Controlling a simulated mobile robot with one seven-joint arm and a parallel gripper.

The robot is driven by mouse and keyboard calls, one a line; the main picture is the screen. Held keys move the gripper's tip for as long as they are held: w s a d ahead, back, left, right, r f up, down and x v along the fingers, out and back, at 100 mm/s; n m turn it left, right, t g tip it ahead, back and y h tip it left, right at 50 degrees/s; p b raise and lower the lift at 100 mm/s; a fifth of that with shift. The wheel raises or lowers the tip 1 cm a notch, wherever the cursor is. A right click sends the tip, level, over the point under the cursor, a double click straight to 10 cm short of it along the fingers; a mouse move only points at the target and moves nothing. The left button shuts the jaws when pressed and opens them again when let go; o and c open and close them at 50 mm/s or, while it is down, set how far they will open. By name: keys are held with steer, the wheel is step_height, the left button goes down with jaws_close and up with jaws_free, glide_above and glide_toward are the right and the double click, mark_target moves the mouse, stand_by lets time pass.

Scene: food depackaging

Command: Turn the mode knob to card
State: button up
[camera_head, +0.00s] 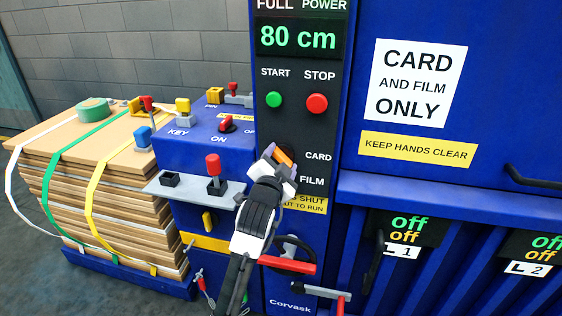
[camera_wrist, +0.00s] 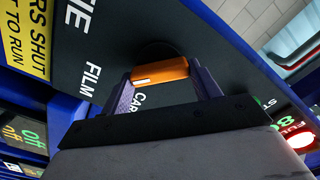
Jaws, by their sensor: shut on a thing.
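The orange mode knob (camera_head: 284,156) sits on the black control panel (camera_head: 272,123), left of the CARD and FILM labels. My gripper (camera_head: 279,163) reaches up to the knob from below, and its fingers partly hide it. In the wrist view the knob (camera_wrist: 160,71) is a short orange bar with a pale mark on its lower edge. My gripper (camera_wrist: 163,76) has one finger at each end of the bar and is shut on it. The CARD label (camera_head: 318,157) is legible in the head view. The FILM label (camera_head: 312,181) is just below it. I cannot tell which label the knob points to.
A green START button (camera_head: 274,100) and a red STOP button (camera_head: 317,103) sit above the knob. A red-handled lever (camera_head: 288,265) is below. A blue key box (camera_head: 205,150) with a grey shelf (camera_head: 190,192) stands left. Strapped cardboard (camera_head: 95,190) is farther left.

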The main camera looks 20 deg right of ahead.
steer(key=shift+n, duration=0.3)
steer(key=n, duration=0.3)
steer(key=shift+n+p, duration=0.3)
steer(key=shift+p, duration=0.05)
steer(key=shift+a+n+p, duration=0.1)
steer(key=shift+n+p, duration=0.7)
steer(key=shift+n, duration=1.6)
steer(key=o, duration=1)
steer(key=b+v, duration=0.4)
steer(key=v, duration=0.9)
steer(key=shift+s+a, duration=0.3)
